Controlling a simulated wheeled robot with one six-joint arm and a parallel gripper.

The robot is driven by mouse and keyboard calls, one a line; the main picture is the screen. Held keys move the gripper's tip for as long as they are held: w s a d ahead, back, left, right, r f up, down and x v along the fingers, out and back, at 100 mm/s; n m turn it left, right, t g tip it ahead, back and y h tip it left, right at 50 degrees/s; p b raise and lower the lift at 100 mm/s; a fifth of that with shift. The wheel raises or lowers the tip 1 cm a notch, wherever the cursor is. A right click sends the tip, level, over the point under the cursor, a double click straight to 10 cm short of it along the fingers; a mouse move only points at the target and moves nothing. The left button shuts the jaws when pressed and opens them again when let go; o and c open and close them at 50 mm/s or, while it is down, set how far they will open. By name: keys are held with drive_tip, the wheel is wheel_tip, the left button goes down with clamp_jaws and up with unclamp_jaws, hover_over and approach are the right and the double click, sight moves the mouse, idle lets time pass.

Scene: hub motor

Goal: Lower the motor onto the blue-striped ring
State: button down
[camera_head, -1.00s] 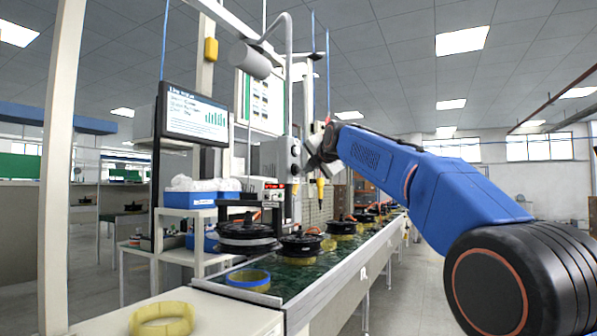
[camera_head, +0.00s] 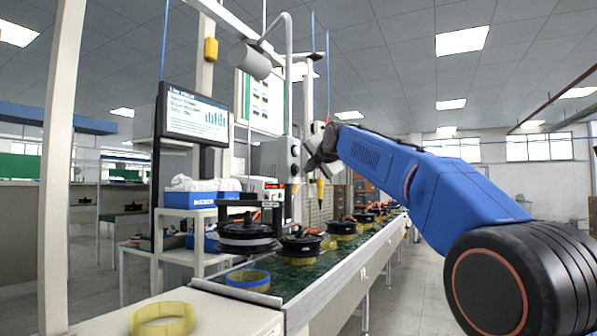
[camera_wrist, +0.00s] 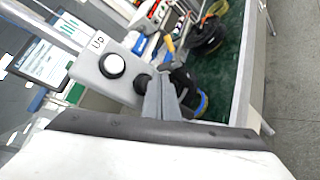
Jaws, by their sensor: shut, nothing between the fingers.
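The motor (camera_head: 247,233) is a wide black disc with a pale band, under a black frame. It is above the blue-striped ring (camera_head: 248,285), apart from it, with a visible gap. The ring is yellow with a blue band and sits at the near end of the green conveyor. My gripper (camera_head: 321,160) is beside the grey control box (camera_head: 288,155) on the post.
A plain yellow ring (camera_head: 162,319) lies on the white front table (camera_head: 225,318). Several other motors stand along the conveyor (camera_head: 330,268). A shelf with a blue bin (camera_head: 195,200) and a monitor (camera_head: 193,115) stand left. The floor right of the conveyor is clear.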

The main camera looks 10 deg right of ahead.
drive_tip(key=shift+w+a, duration=0.1)
drive_tip(key=shift+w+a, duration=0.15)
drive_tip(key=shift+a, duration=0.1)
drive_tip(key=shift+w+a, duration=0.3)
drive_tip(key=shift+a, duration=0.15)
idle(1.3)
drive_tip(key=shift+d, duration=0.1)
idle(3.1)
drive_tip(key=shift+s+d, duration=0.55)
drive_tip(key=shift+d, duration=0.15)
drive_tip(key=shift+s+d, duration=0.75)
drive_tip(key=shift+d, duration=0.25)
drive_tip(key=shift+s+d, duration=0.7)
drive_tip(key=shift+d, duration=0.3)
